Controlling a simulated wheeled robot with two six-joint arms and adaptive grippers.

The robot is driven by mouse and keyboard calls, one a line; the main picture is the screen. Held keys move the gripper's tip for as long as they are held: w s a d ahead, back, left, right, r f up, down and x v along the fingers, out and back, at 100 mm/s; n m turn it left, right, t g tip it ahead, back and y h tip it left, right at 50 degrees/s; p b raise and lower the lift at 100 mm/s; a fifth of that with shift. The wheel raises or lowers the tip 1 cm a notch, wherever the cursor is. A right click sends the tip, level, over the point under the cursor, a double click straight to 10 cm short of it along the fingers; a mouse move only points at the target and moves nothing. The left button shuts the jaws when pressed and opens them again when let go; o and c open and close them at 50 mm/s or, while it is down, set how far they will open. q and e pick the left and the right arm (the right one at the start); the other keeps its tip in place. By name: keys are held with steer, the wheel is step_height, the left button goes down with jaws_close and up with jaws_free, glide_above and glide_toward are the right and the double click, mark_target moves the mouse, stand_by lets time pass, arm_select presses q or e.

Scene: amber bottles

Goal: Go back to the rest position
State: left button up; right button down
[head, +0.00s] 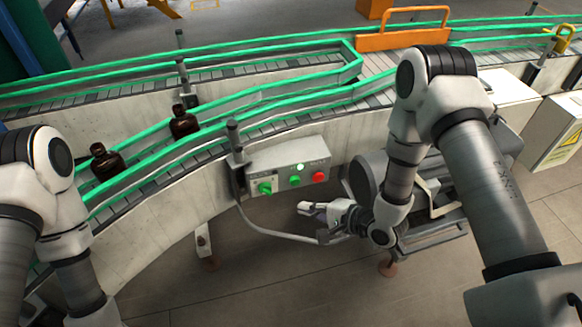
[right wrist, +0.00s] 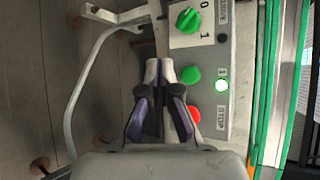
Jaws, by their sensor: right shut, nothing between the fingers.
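My right gripper (head: 308,208) is shut and empty in the head view, below and in front of the control box (head: 288,178) on the conveyor's side. In the right wrist view its fingertips (right wrist: 159,68) are together beside the box (right wrist: 215,75). The box carries a green rotary switch (head: 265,188), a green button (head: 295,181), a lit white lamp (head: 300,167) and a red button (head: 318,176). My left arm comes in at the left edge of the head view; its gripper is out of view.
Two amber bottles, one nearer (head: 106,162) and one farther (head: 184,122), stand on the conveyor between green rails. An orange frame (head: 402,38) spans the belt. A bent grey bar (right wrist: 75,90) runs near my right gripper. Floor in front is clear.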

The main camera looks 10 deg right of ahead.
steer(key=s+d+f+n+g+h+b, duration=0.1)
steer(key=s+d+f+g+h+b, duration=0.2)
steer(key=s+f, duration=0.75)
steer(key=s+d+f+n+g+h, duration=0.1)
steer(key=s+d+n+g+h, duration=0.1)
steer(key=s+n, duration=0.4)
steer(key=s+d+f+n+g+h, duration=0.2)
steer(key=s+d+n+g+h, duration=0.1)
steer(key=s, duration=0.5)
steer(key=d+n+g, duration=0.1)
steer(key=n, duration=0.1)
steer(key=shift+s+d+f+n+g+h+p, duration=0.15)
steer(key=shift+s+n+g+h+p, duration=0.15)
steer(key=shift+n, duration=0.1)
steer(key=shift+w, duration=0.1)
